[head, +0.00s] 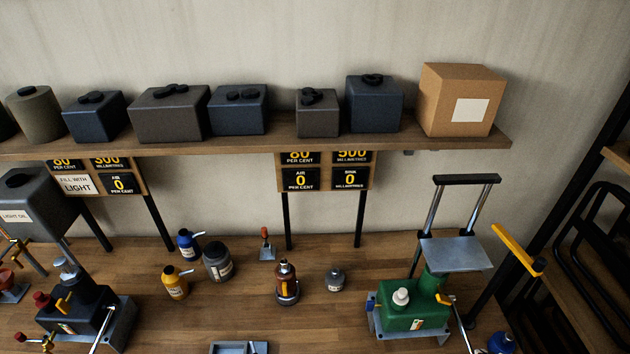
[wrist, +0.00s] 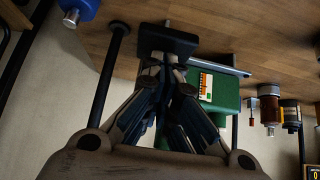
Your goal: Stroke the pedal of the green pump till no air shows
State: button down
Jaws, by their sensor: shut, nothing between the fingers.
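The green pump (head: 405,308) stands at the right of the bench, with a grey plate (head: 455,253) above it. Its green body (wrist: 222,90) also shows in the wrist view beside my gripper. My gripper (wrist: 165,65) is shut and empty. Its fingertips are close to a black block (wrist: 165,40), which looks like the pedal; I cannot tell whether they touch. I cannot make out my gripper in the head view. A display panel (head: 326,172) under the shelf reads AIR 0 PER CENT; its upper row is partly hidden.
A yellow bar (head: 518,250) sticks out right of the pump. A blue bottle (head: 502,343) is at the lower right. A brown bottle (head: 287,285) and a small grey pot (head: 335,280) stand left of the pump. A dark pump (head: 85,310) is far left.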

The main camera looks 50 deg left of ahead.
dwell(0.8)
notch_tip(320, 180, up, 6)
jog(key=p, duration=0.5)
jog(key=shift+w+a, duration=0.1)
